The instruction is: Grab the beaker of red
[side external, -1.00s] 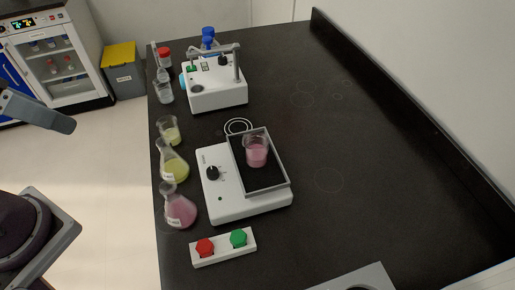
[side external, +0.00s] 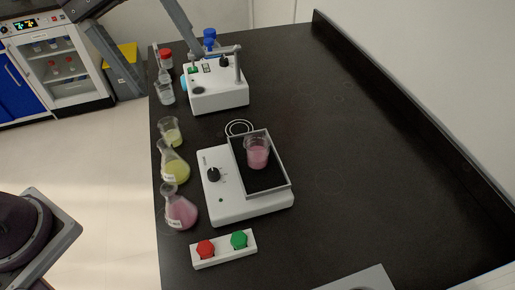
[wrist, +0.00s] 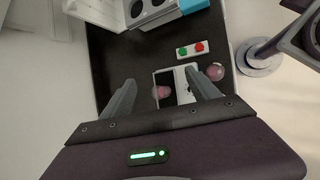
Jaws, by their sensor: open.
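The beaker of red (side external: 257,154) holds a pinkish-red liquid. My gripper (wrist: 160,76) is open and empty, pointing down at the bench from above, well apart from the beaker.
A conical flask of pink liquid (side external: 180,209), a yellow flask (side external: 174,167) and a yellow beaker (side external: 170,133) line the left bench edge. A red and green button box (side external: 224,248) sits in front. A white stirrer device (side external: 217,92) stands behind. The bench right of the shaker is clear.

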